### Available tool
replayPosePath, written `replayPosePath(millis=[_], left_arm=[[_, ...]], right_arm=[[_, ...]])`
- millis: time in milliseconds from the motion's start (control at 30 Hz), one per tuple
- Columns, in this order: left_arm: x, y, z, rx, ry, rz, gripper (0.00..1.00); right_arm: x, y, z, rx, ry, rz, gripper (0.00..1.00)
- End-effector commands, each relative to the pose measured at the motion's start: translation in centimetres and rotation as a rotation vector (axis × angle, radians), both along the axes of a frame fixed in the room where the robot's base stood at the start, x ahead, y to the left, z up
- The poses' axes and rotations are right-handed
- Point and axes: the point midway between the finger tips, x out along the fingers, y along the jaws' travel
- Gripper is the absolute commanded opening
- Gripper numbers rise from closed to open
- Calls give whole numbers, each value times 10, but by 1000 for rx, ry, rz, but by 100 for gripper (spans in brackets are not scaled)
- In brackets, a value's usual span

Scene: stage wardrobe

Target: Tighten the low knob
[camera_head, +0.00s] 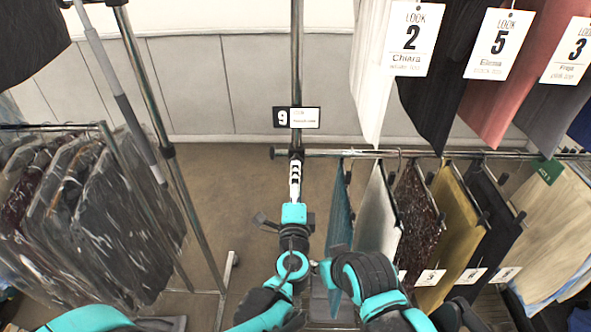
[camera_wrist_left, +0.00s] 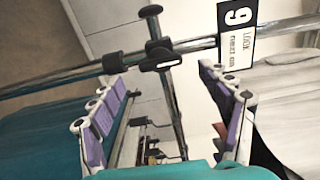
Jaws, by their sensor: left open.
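A dark knob-like fitting (camera_wrist_left: 113,63) sits on the chrome upright post (camera_wrist_left: 60,84) in the left wrist view. Beside it is a black clamp (camera_wrist_left: 160,61) where the low rail crosses; I cannot tell for certain which fitting is the low knob. In the head view, the clamp (camera_head: 296,154) is small and the knob is not distinct. My left gripper (camera_head: 295,172) is just below the clamp, pointing towards it. In the left wrist view, the gripper (camera_wrist_left: 165,80) is open, its purple-padded fingers apart on either side of the clamp area. My right gripper cannot be made out.
Garments, including a teal one (camera_head: 340,215), hang from the low rail (camera_head: 430,154) close to the right. Numbered looks hang above. Plastic-covered clothes (camera_head: 110,220) hang on a rack at left. A number 9 label (camera_head: 297,117) is on the post. Open floor lies left of it.

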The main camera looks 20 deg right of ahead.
Motion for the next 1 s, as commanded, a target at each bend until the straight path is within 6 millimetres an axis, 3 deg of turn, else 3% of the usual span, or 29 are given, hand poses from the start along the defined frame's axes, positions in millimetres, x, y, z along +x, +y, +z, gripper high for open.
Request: replayPosePath(millis=[100,333,867,933,1000], left_arm=[[-24,6,0,0,0,-2,78],[-47,13,0,0,0,-1,78],[-49,15,0,-1,1,2,78],[-46,23,0,-14,15,18,78],[-39,43,0,-50,53,62,78]], right_arm=[[0,0,0,0,0,0,40],[0,0,0,0,0,0,40],[0,0,0,0,0,0,40],[0,0,0,0,0,0,40],[0,0,0,0,0,0,40]])
